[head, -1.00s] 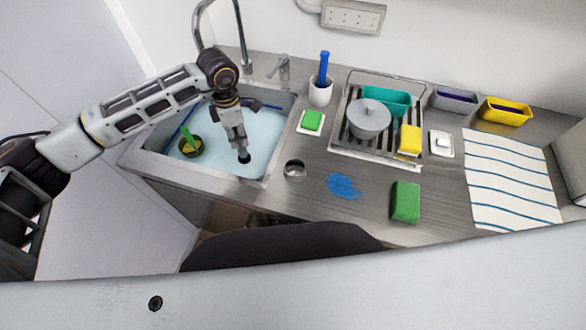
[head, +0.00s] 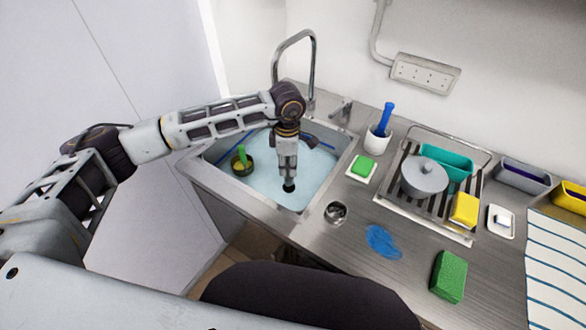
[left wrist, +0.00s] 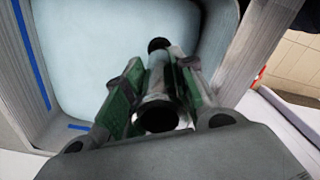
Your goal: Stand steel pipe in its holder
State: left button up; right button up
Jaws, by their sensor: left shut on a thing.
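My left gripper (head: 288,172) points down over the sink and is shut on the steel pipe (head: 289,187). In the head view only the pipe's dark lower end shows below the fingers. In the left wrist view the pipe (left wrist: 158,112) is a shiny tube with a dark open near end, held between the green-padded fingers of the gripper (left wrist: 152,90). A short round metal cup (head: 336,212), which looks like the holder, stands on the counter right of the sink, apart from the pipe. My right gripper is not in view.
The sink (head: 262,185) holds a dark pot (head: 242,163) with a green handle. A tap (head: 312,70) rises behind. A green sponge (head: 365,164), white cup (head: 378,140), drying rack (head: 408,210), blue patch (head: 383,242) and green block (head: 449,276) lie rightward.

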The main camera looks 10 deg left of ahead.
pick_arm(q)
jog(key=r+m, duration=0.1)
jog(key=m, duration=0.1)
jog(key=r+m, duration=0.1)
jog(key=m, duration=0.2)
jog(key=r+m, duration=0.1)
jog(key=m, duration=0.2)
jog(key=shift+w+a+r, duration=0.25)
jog(key=shift+w+r, duration=0.1)
jog(key=shift+w+a+r+m, duration=0.1)
jog(key=shift+a+m, duration=0.05)
jog(key=shift+m, duration=0.45)
jog(key=shift+a+r+m, duration=0.1)
jog(key=shift+m, duration=0.5)
jog(key=shift+a+f+m, duration=1.45)
jog(key=shift+a+m, duration=1.4)
jog(key=shift+m, duration=1.85)
jog(key=s+d+r+n+p, duration=0.2)
jog(key=s+d+r+n, duration=0.1)
jog(key=d+n, duration=0.4)
jog(key=s+d+r+n+p, duration=0.2)
jog(key=s+d+r+n, duration=0.2)
jog(key=d+n, duration=0.2)
jog(key=s+d+r+n+p, duration=0.2)
jog(key=s+d+r+n, duration=0.2)
jog(key=d+n, duration=0.3)
jog(key=shift+s+d+n, duration=0.15)
jog(key=shift+d+n, duration=0.15)
jog(key=shift+d, duration=0.95)
